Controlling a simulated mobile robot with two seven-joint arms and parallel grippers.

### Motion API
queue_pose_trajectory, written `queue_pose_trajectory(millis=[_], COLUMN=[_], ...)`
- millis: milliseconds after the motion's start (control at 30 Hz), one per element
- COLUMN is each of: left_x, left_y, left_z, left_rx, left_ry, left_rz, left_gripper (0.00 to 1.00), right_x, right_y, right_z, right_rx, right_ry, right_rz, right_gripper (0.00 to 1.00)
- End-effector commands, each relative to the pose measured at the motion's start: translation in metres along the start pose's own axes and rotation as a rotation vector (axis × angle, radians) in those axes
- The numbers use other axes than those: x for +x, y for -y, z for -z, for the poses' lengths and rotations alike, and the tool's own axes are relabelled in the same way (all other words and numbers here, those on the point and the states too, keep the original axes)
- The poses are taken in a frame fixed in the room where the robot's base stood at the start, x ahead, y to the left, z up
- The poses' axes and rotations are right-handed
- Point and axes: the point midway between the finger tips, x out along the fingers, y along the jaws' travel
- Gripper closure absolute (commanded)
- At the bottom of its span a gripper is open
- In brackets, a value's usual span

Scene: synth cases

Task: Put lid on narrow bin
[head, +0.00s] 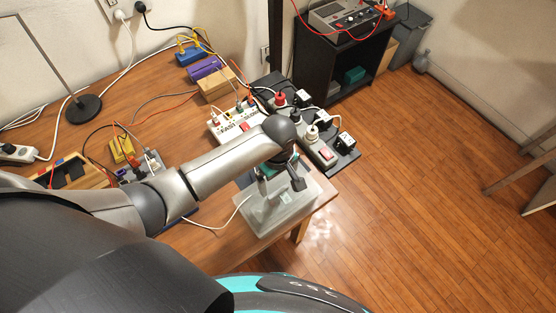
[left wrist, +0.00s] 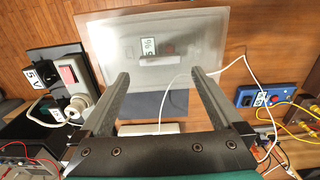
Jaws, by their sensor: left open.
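A clear, frosted rectangular piece (head: 262,217) lies at the near corner of the wooden table. In the left wrist view it is a translucent panel (left wrist: 203,38) with a raised bar like a handle (left wrist: 160,60) and a small "5 %" label. I cannot tell whether it is the lid alone or the lid resting on the narrow bin; no separate bin is clear. My left gripper (head: 281,187) is open and empty above it. In the left wrist view its fingers (left wrist: 162,78) point at the panel, with the bar between and beyond the tips. My right gripper is out of view.
Power strips with plugs (head: 325,152) and a white socket panel (head: 235,125) lie just beyond the clear piece. A white cable (left wrist: 222,70) runs across its edge. Wooden blocks, coloured boxes and wires cover the table's far side. The floor to the right is open.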

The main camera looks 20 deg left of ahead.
Motion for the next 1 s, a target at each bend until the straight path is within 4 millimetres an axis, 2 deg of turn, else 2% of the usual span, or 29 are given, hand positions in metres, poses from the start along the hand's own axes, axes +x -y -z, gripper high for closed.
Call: queue_pose_trajectory(millis=[33,200,400,600,1000], left_x=[-0.015,-0.051,-0.081,-0.091,-0.091], left_y=[-0.001,-0.001,-0.001,0.000,0.000], left_z=[0.000,0.000,0.000,0.000,0.000], left_rx=[0.001,0.000,0.000,0.000,0.000], left_ry=[0.000,-0.001,0.000,0.000,0.000], left_rz=[-0.004,-0.004,-0.002,0.000,0.000], left_gripper=[0.00,0.00,0.00,0.00,0.00], right_x=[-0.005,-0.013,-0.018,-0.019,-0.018], right_y=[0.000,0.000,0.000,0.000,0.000], right_z=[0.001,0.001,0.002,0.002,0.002], right_rx=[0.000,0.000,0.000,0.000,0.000], right_ry=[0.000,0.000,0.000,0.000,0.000], right_rz=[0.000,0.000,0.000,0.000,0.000], right_gripper=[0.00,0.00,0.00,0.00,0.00])
